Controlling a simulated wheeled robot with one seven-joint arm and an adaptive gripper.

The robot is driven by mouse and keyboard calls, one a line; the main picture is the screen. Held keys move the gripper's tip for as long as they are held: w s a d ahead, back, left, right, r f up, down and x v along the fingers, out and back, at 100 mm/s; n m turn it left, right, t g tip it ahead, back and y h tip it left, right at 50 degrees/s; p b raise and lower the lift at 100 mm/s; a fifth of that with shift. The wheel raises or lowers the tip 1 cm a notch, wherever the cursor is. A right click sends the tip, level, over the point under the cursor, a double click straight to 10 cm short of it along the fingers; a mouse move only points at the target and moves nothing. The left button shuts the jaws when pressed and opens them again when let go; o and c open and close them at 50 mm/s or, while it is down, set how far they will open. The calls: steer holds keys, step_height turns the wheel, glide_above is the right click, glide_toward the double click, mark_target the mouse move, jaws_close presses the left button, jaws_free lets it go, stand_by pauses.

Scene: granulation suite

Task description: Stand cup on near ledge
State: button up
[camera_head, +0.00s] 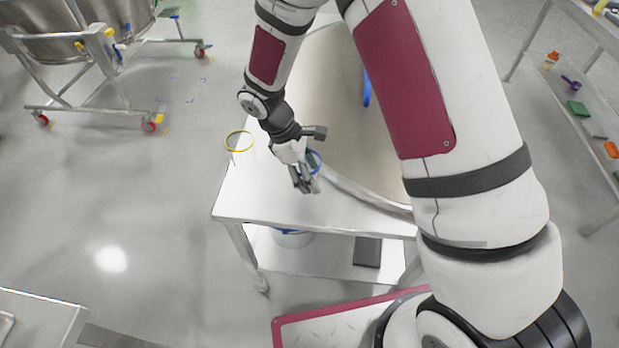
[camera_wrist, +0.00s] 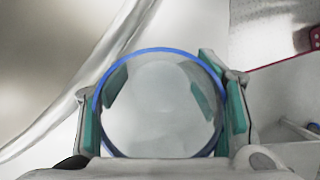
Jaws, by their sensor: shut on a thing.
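The cup (camera_wrist: 160,115) is clear with a blue rim and fills the middle of the wrist view. The green-padded fingers of my gripper (camera_wrist: 163,100) press on it from both sides. In the head view my gripper (camera_head: 306,182) is over the near left part of the white table (camera_head: 250,200), and a bit of the cup's blue rim (camera_head: 315,158) shows beside it. Most of the cup is hidden there by my gripper. I cannot tell whether the cup's base touches the tabletop.
A yellow ring (camera_head: 239,134) is at the table's left edge. A large round metal vessel (camera_head: 335,100) takes up the table behind my gripper. A lower shelf (camera_head: 330,256) holds a dark flat item (camera_head: 367,252). A rack with small items (camera_head: 578,108) stands at the right.

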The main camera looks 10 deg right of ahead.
steer(key=shift+w, duration=0.35)
steer(key=shift+w+f, duration=0.1)
steer(key=shift+f, duration=1.7)
steer(key=o, duration=1.1)
steer(key=shift+f, duration=0.15)
steer(key=v, duration=1.2)
steer(key=shift+r, duration=0.25)
